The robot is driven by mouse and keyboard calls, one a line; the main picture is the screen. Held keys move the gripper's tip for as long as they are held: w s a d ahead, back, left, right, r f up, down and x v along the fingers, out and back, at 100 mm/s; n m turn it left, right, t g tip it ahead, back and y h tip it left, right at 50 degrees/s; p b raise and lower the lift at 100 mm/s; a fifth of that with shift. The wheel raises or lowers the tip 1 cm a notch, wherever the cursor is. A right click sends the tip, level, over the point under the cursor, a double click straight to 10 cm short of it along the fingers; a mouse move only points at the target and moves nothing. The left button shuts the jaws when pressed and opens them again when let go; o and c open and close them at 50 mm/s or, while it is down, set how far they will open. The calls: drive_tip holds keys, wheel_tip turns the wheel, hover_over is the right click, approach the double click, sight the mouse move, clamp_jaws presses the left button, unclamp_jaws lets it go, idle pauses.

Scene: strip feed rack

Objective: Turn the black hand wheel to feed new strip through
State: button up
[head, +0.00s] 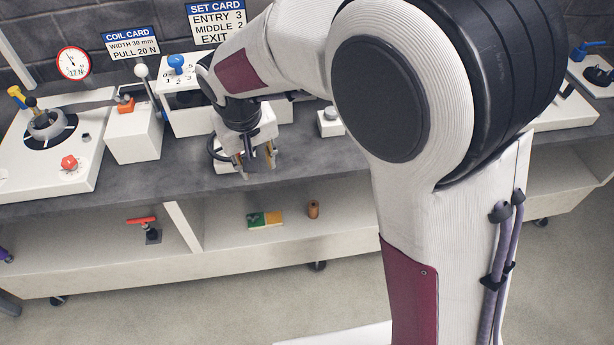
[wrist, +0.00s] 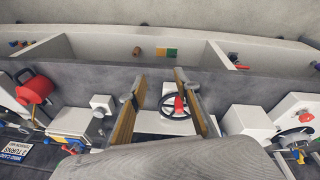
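The black hand wheel (wrist: 161,104) shows in the wrist view on a white block, with a red part (wrist: 180,105) near its middle. In the head view only a dark piece of its rim (head: 211,147) shows, mostly hidden by my gripper. My gripper (head: 256,162) is over the wheel at the bench's front. In the wrist view its two brass-coloured fingers (wrist: 158,80) stand wide apart with the wheel between them in the picture. The right finger overlaps the wheel's edge in view; I cannot tell whether it touches. Nothing is held. No strip is clearly visible.
Left on the bench are a white unit with a red knob (head: 69,162), a levered white box (head: 134,135) and a dial gauge (head: 73,63). A coil card (head: 131,42) and set card (head: 216,20) stand behind. A green-yellow block (head: 265,220) lies on the shelf below.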

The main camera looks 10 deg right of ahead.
drive_tip(key=s+d+r, duration=0.5)
drive_tip(key=s+d, duration=0.3)
drive_tip(key=s, duration=0.2)
drive_tip(key=shift+d+r, duration=0.3)
drive_tip(key=shift+d, duration=0.05)
idle(0.3)
drive_tip(key=shift+s+a, duration=0.1)
drive_tip(key=shift+a, duration=0.05)
